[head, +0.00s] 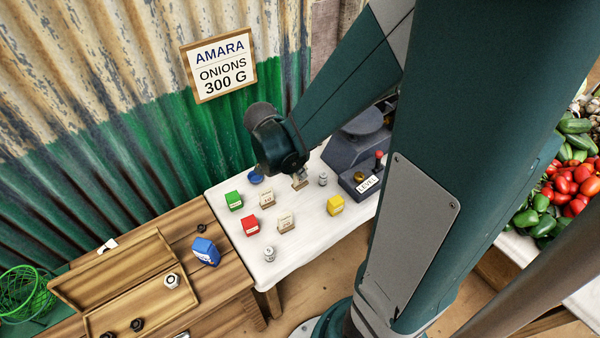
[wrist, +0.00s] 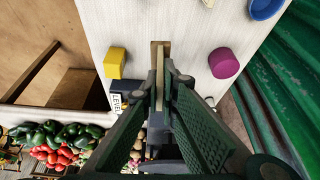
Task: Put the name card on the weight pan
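A small tan wooden card (head: 300,181) is at the end of my gripper (head: 299,172) in the head view; its lettering is too small to read. In the wrist view the card (wrist: 160,58) stands edge-on between the fingertips of my gripper (wrist: 162,82), which are closed on it. Two similar tan cards, one (head: 267,200) and another (head: 286,223), stand on the white table. The dark grey balance (head: 345,155) is right of my gripper, with a round dark pan (head: 366,122) on top. My arm hides the balance's right part, so I cannot tell which pan this is.
Green (head: 234,201), red (head: 250,225) and yellow (head: 335,205) blocks, a blue dish (head: 256,177) and small grey weights (head: 323,179) stand on the white table (head: 300,250). A purple cylinder (wrist: 223,62) shows in the wrist view. A LEVEL label (head: 368,184) fronts the balance.

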